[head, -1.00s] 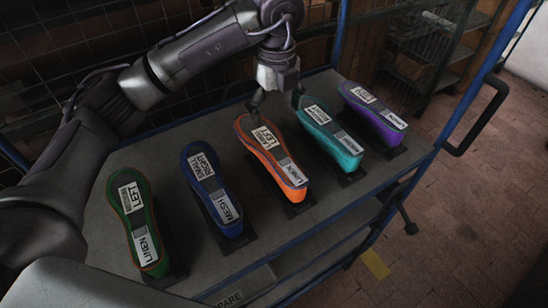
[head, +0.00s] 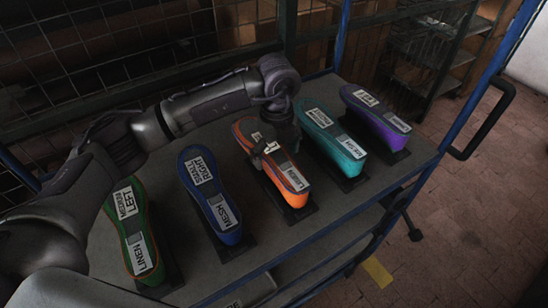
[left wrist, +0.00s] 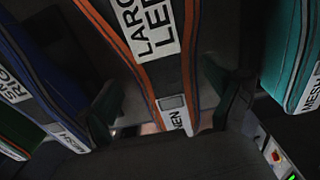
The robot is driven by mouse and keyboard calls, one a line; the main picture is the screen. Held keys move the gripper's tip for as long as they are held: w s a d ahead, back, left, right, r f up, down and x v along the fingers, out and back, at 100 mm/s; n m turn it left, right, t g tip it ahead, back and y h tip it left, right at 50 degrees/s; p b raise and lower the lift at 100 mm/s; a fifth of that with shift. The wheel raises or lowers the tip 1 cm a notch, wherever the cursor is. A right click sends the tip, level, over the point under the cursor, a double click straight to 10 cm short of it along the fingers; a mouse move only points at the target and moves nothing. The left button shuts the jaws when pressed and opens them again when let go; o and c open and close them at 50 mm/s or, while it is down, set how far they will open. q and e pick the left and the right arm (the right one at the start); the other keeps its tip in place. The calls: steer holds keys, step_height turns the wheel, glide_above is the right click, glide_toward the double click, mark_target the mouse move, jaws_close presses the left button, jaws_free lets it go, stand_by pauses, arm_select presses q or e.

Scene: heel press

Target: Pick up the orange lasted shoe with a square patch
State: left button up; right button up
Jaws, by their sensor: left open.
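The orange lasted shoe (head: 293,188) lies sole-up on a dark stand in the middle of the row on the cart. In the left wrist view the orange shoe (left wrist: 134,52) shows a "LARGE LEFT" label, a small grey square patch and a partly covered linen label. My left gripper (head: 266,146) is open over the shoe's middle and hides part of its labels. In the left wrist view the two dark fingers of my left gripper (left wrist: 170,101) stand on either side of the shoe near the patch. Contact cannot be told. My right gripper is not in view.
A blue shoe (head: 206,206) and a green shoe (head: 127,226) lie to the left. A teal shoe (head: 337,148) lies close on the right, with a purple shoe (head: 372,114) beyond. The grey cart top (head: 180,258) has narrow gaps between stands.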

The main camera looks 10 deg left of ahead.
arm_select(q)
steer(key=shift+f+p, duration=0.25)
steer(key=shift+p, duration=0.05)
steer(key=f+p, duration=0.2)
steer(key=f, duration=0.2)
steer(key=shift+d+f, duration=0.2)
steer(key=shift+f, duration=0.25)
jaws_close()
steer(key=shift+w+r, duration=0.1)
steer(key=shift+w, duration=0.05)
